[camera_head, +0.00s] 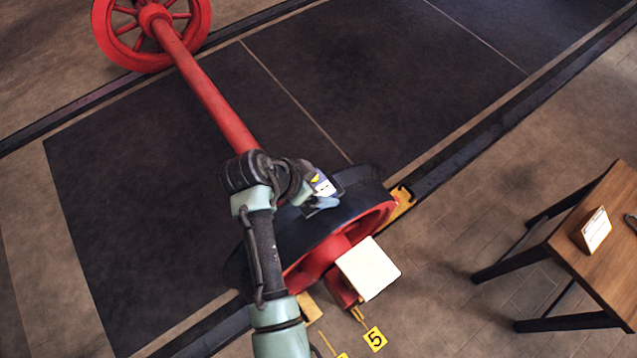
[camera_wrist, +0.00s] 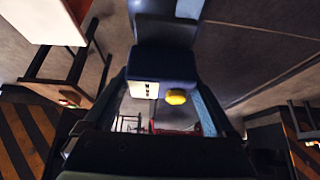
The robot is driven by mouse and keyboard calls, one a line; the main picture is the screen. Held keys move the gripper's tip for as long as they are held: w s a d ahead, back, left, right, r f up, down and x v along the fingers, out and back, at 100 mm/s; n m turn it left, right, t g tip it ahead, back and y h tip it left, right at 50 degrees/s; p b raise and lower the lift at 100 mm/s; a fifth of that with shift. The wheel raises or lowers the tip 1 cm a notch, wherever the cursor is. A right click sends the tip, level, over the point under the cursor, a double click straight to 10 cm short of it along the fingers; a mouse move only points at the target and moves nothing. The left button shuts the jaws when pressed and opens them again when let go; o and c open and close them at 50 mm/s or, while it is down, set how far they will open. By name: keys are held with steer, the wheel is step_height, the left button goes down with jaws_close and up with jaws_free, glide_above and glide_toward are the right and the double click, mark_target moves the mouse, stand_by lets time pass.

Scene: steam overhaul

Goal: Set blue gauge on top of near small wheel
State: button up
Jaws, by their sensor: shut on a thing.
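The near small wheel (camera_head: 362,215) stands upright in the head view, with a dark rim and red spokes, at the near end of a red axle. My gripper (camera_head: 322,196) is at the top of its rim and is shut on the blue gauge. In the head view the gauge (camera_head: 323,186) shows mostly as a small white and yellow patch, partly hidden by my gripper. In the wrist view the dark blue gauge (camera_wrist: 165,58), with a white label and yellow knob, sits between the fingers. I cannot tell whether it touches the rim.
A red axle (camera_head: 212,100) runs to a far red wheel (camera_head: 150,30). A wooden table (camera_head: 608,250) stands at right with a small box (camera_head: 592,231) on it. A pale block (camera_head: 367,268) is in front of the wheel, near a yellow number 5 marker (camera_head: 375,339).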

mark_target(326, 180)
steer(key=shift+f+b, duration=3.6)
steer(key=shift+f, duration=0.4)
steer(key=o, duration=1.5)
steer(key=shift+o, duration=0.2)
steer(key=shift+r+p, duration=5.65)
steer(key=shift+r, duration=0.4)
